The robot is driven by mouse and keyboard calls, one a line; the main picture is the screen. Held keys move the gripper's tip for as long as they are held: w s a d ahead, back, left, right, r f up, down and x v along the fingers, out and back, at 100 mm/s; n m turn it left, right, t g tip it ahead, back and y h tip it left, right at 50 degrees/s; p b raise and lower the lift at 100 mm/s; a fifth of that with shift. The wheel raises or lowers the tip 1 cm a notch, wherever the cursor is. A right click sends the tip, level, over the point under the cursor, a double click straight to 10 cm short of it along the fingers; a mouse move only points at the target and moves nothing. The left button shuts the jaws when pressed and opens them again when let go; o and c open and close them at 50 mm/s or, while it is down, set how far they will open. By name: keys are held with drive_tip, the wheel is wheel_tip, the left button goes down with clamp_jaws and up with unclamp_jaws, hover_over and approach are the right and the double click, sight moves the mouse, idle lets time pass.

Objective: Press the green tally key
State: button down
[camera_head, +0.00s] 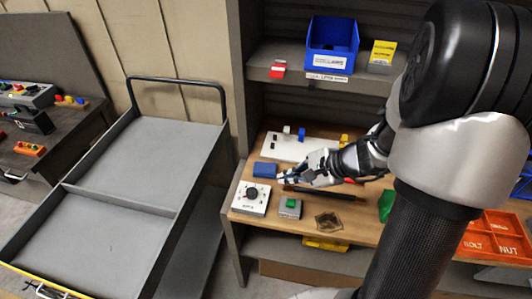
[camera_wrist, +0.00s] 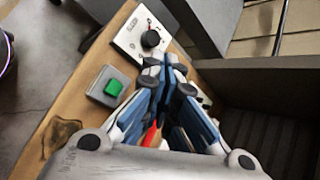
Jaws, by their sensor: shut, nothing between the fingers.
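A white plate with a black knob (camera_head: 252,195) sits left of the key. A blue block (camera_head: 265,170) is behind it. A dark bar (camera_head: 322,193) and a dark stain (camera_head: 328,221) lie to the right. A grey cart (camera_head: 150,150) stands left of the bench.

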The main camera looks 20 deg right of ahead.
drive_tip(key=shift+w+d+f+m+t, duration=0.15)
drive_tip(key=shift+d+f+m+t, duration=0.15)
drive_tip(key=shift+d+f+m, duration=0.25)
drive_tip(key=b, duration=0.7)
hover_over(290, 205)
wheel_tip(290, 205, down, 8)
drive_tip(key=shift+f, duration=0.3)
idle(0.9)
drive_tip(key=shift+f+b, duration=0.45)
drive_tip(key=shift+b, duration=0.2)
